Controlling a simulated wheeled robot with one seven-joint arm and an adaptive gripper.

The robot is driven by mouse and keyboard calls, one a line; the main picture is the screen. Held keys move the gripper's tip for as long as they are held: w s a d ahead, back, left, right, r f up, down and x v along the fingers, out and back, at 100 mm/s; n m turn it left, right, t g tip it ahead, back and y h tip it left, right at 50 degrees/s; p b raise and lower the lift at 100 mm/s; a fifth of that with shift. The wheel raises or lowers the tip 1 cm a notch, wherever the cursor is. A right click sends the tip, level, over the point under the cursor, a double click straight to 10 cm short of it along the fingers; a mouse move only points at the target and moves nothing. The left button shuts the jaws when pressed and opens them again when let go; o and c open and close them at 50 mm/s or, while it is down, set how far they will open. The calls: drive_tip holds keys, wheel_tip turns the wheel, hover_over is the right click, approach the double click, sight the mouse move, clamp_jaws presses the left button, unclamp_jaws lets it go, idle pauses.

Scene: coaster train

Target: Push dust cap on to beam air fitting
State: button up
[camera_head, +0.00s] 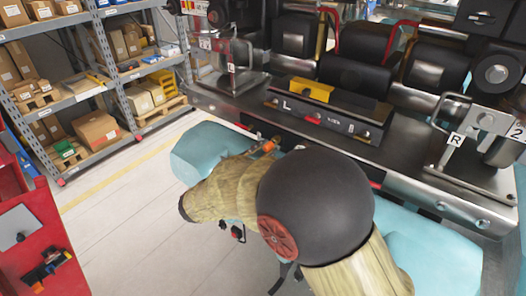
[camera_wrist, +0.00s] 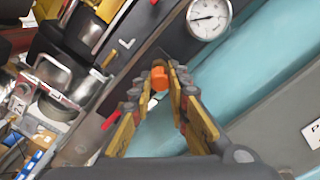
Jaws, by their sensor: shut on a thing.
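My gripper (camera_wrist: 160,80) is shut on the orange dust cap (camera_wrist: 159,77), which sits between the fingertips in the wrist view. In the head view the orange cap (camera_head: 268,146) shows small at the end of my arm, close to the front side of the dark train beam (camera_head: 330,148). The beam also shows in the wrist view (camera_wrist: 98,115), running diagonally just left of the fingers. I cannot make out the air fitting clearly; the cap and fingers may hide it. I cannot tell whether the cap touches the beam.
A round pressure gauge (camera_wrist: 208,17) is near the top of the wrist view. A pale blue body panel (camera_head: 203,148) lies below the beam. Coaster seats (camera_head: 355,50) stand behind. Shelves with boxes (camera_head: 90,75) are at left, and a red tool cart (camera_head: 35,235) at lower left.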

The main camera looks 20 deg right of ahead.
drive_tip(key=shift+w+d, duration=0.4)
drive_tip(key=shift+d, duration=0.15)
idle(0.4)
drive_tip(key=o, duration=0.9)
drive_tip(key=v, duration=1.2)
